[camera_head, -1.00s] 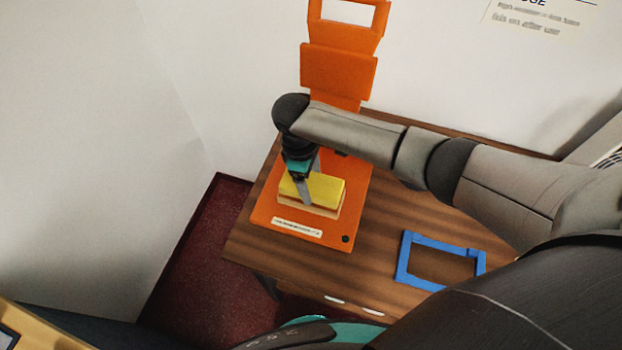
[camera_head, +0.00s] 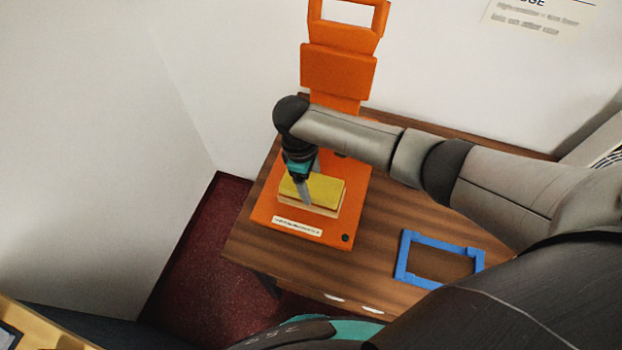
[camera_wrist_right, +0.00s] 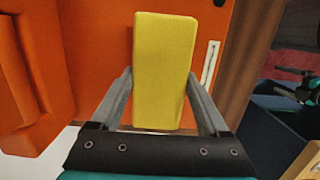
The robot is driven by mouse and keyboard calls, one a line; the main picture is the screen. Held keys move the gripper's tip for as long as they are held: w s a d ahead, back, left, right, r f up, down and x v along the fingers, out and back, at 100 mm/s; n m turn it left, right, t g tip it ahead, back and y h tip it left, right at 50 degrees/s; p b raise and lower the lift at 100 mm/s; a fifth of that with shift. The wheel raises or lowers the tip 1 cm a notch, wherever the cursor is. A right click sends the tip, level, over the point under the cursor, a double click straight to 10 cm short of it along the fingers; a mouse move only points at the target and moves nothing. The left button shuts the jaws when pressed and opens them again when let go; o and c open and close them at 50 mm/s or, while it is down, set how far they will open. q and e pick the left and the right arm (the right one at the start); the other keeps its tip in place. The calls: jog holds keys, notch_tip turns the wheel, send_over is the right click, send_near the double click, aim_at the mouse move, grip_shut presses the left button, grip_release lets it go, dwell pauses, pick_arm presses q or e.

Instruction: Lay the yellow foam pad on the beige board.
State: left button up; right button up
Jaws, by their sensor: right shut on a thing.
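The yellow foam pad (camera_head: 325,187) is a flat block directly above the beige board (camera_head: 318,210) on the orange stand's base. A thin dark line shows between them, and I cannot tell whether they touch all over. My right gripper (camera_head: 305,192) comes down from above and is shut on the pad. In the right wrist view the pad (camera_wrist_right: 163,70) lies between the two fingers (camera_wrist_right: 160,103) and hides most of the board.
The orange stand (camera_head: 338,72) rises behind my right wrist, against the wall. A blue frame (camera_head: 409,258) lies to the right on the brown wooden table (camera_head: 385,215). The table's left and front edges are close to the orange base.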

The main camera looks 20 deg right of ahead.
jog(key=shift+f, duration=0.3)
dwell(0.7)
jog(key=o, duration=1.2)
jog(key=r, duration=0.5)
jog(key=a+r+p, duration=0.1)
jog(key=r, duration=0.4)
jog(key=w+a+r, duration=0.1)
jog(key=r, duration=0.4)
jog(key=shift+w, duration=0.1)
